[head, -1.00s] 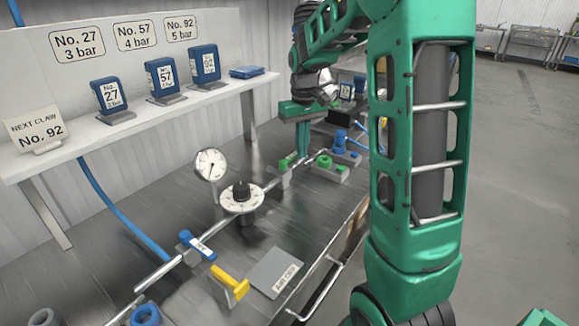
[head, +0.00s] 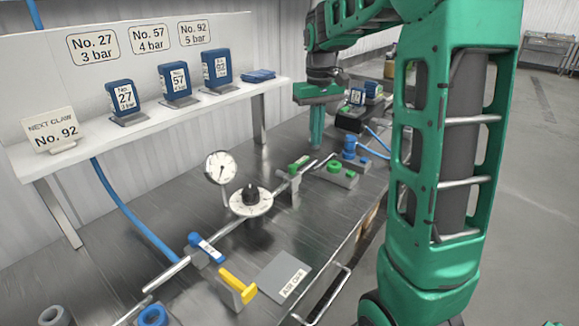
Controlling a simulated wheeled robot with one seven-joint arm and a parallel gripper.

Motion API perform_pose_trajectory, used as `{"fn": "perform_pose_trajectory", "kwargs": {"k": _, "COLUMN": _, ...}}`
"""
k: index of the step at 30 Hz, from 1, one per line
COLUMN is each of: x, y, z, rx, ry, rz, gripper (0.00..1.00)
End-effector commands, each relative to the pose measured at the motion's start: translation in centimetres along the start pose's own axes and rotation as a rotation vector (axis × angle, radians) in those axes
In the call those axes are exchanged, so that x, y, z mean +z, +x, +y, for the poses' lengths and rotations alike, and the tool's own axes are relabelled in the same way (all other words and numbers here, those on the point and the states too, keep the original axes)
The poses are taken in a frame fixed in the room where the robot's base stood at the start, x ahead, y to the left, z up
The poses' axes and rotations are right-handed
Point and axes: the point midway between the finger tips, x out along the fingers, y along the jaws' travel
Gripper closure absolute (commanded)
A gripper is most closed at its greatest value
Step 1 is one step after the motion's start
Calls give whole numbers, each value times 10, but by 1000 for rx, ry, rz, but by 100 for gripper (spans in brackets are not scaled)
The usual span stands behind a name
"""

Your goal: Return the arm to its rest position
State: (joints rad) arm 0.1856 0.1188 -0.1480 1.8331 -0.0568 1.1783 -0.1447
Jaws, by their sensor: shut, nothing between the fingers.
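My green arm (head: 437,150) stands at the right of the head view and bends over the far part of the bench. My gripper (head: 317,146) points down over the bench, beyond the gauge and the dial. Its teal fingers are together, with nothing seen between them. The fingertips are near the far end of the metal pipe, behind a green-topped block (head: 298,166). I cannot tell exactly how high they are above the bench.
The metal bench (head: 190,265) carries a pressure gauge (head: 221,168), a dial (head: 251,201), a blue valve handle (head: 206,248), a yellow handle (head: 238,285) and blue fittings (head: 350,148). A white shelf (head: 190,110) holds numbered blue blocks. Open floor lies at the right.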

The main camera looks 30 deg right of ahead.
Motion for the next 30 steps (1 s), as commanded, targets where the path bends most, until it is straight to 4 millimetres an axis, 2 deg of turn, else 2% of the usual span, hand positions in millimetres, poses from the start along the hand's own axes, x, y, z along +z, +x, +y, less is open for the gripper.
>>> {"fn": "perform_pose_trajectory", "kwargs": {"k": 7, "x": 2, "y": 0, "z": 0, "rx": 0, "ry": 3, "rz": 0, "gripper": 100}}
{"fn": "perform_pose_trajectory", "kwargs": {"k": 11, "x": 24, "y": -1, "z": 3, "rx": 0, "ry": 33, "rz": 1, "gripper": 100}}
{"fn": "perform_pose_trajectory", "kwargs": {"k": 14, "x": 58, "y": -2, "z": 6, "rx": 0, "ry": 84, "rz": 4, "gripper": 100}}
{"fn": "perform_pose_trajectory", "kwargs": {"k": 20, "x": 147, "y": 11, "z": 11, "rx": -3, "ry": 210, "rz": 3, "gripper": 100}}
{"fn": "perform_pose_trajectory", "kwargs": {"k": 24, "x": 209, "y": 28, "z": 11, "rx": -5, "ry": 291, "rz": 1, "gripper": 100}}
{"fn": "perform_pose_trajectory", "kwargs": {"k": 27, "x": 248, "y": 42, "z": 9, "rx": -7, "ry": 341, "rz": -1, "gripper": 100}}
{"fn": "perform_pose_trajectory", "kwargs": {"k": 30, "x": 278, "y": 56, "z": 8, "rx": -8, "ry": 381, "rz": -4, "gripper": 100}}
